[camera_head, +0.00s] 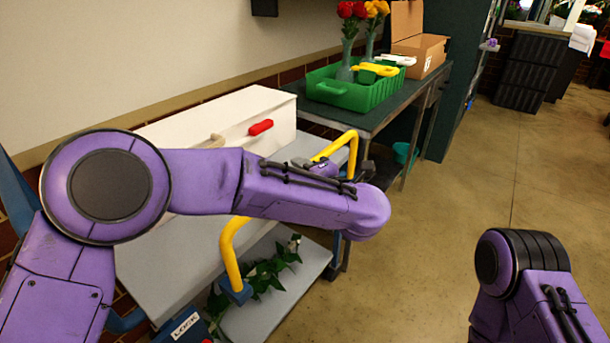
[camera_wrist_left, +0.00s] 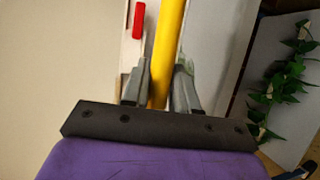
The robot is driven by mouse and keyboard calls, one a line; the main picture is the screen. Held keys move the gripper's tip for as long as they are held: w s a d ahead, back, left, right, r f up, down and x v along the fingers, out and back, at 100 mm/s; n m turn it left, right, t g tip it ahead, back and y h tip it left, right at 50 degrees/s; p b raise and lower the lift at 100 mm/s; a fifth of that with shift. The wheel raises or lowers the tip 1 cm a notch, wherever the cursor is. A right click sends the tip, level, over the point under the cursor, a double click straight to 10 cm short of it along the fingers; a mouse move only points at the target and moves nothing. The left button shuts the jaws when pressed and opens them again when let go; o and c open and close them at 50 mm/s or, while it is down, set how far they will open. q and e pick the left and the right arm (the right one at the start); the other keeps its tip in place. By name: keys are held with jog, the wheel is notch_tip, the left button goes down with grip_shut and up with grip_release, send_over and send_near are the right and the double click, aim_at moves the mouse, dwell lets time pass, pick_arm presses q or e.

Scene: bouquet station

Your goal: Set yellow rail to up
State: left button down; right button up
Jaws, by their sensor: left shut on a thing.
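The yellow rail (camera_head: 231,255) is a bent tube on the near side of a grey cart. Its left leg rises from a blue bracket (camera_head: 237,292), and its far end bends down at the right. My left forearm hides its middle in the head view. My left gripper (camera_wrist_left: 165,64) is shut on the rail, with one grey finger on each side of the yellow tube (camera_wrist_left: 172,30) in the left wrist view. In the head view this gripper is mostly hidden behind my forearm. My right arm shows at lower right; its gripper is out of view.
A white box with a red handle (camera_head: 261,127) sits at the back of the cart. A leafy vine (camera_head: 268,275) lies on the lower shelf (camera_head: 290,300). A blue LOCK part (camera_head: 186,326) is at lower left. A green crate (camera_head: 322,88) stands on the table behind. Floor at right is clear.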

pick_arm(q)
jog(key=shift+w+r, duration=0.15)
jog(key=shift+r, duration=0.3)
jog(key=c, duration=1)
grip_release()
jog(key=shift+d, duration=0.1)
jog(key=shift+f, duration=0.15)
jog(key=shift+s+d, duration=0.1)
jog(key=shift+s, duration=0.15)
jog(key=v, duration=1)
